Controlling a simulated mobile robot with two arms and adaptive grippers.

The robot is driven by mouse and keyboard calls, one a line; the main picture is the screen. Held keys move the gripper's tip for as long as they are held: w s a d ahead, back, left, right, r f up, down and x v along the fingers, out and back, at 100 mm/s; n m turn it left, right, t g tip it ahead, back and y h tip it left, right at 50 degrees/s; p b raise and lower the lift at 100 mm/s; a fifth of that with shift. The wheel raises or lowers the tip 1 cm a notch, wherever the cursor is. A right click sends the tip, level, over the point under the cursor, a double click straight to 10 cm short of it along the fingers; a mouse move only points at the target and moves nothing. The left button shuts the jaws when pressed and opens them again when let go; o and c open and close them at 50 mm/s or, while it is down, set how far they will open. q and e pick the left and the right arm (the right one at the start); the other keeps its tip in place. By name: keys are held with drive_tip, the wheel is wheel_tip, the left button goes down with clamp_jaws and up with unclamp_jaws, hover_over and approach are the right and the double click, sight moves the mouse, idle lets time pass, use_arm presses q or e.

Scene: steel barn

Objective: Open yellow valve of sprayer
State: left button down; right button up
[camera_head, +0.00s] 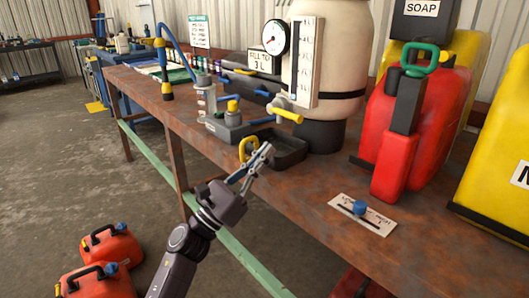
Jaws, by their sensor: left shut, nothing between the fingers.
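The sprayer (346,50) is a large cream tank with a dark band and a dark base, standing on the brown workbench. It bears a round gauge (274,37) and a white level scale. Its yellow valve handle (287,115) sticks out low on the tank's left front, on a pale fitting. My left gripper (266,150) comes up from below at the bench's front edge. It is shut and empty, below and left of the yellow valve and apart from it. A yellow loop (247,146) shows just behind its fingers; I cannot tell whether they touch.
A dark tray (290,154) lies below the valve. A red canister (415,120) and yellow containers (500,165) stand to the right. A label plate with a blue knob (360,208) lies in front. Red cans (110,248) stand on the floor.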

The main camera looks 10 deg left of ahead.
sight(286, 112)
use_arm(q)
drive_tip(key=x, duration=0.7)
drive_tip(key=shift+p, duration=0.3)
use_arm(e)
wheel_tip(286, 112, down, 3)
drive_tip(key=shift+r, duration=0.1)
